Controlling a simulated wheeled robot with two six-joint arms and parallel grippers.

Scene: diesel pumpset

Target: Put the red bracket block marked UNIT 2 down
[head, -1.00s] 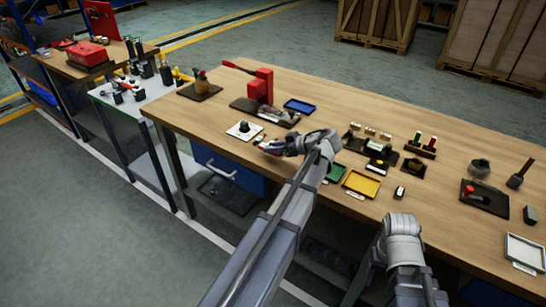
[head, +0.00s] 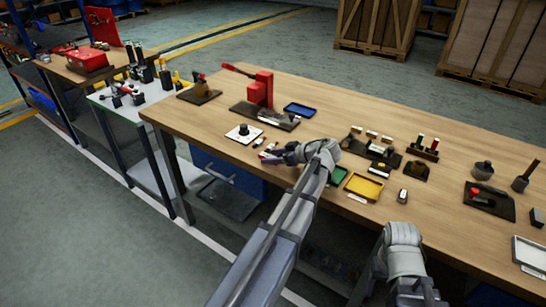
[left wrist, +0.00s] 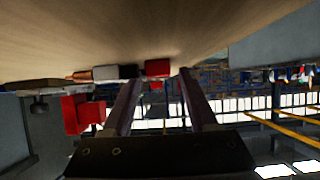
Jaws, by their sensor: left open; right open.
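A small red block (left wrist: 157,68) lies on the wooden bench, seen just beyond my left fingertips in the left wrist view. No marking is readable on it. In the head view small red and white pieces (head: 270,147) lie by the tips of my left gripper (head: 268,157). In the left wrist view the two fingers of that gripper (left wrist: 160,78) are spread, with nothing held between them. A white-and-black piece and a copper-coloured piece (left wrist: 95,74) are beside the red block. My right arm shows at the bench's front edge; its fingers are hidden.
A white plate with a black knob (head: 244,132) is left of my left gripper. A red press (head: 262,90) stands behind it on a dark base. A blue tray (head: 299,109) lies behind; green (head: 338,175) and yellow (head: 363,187) trays lie right.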

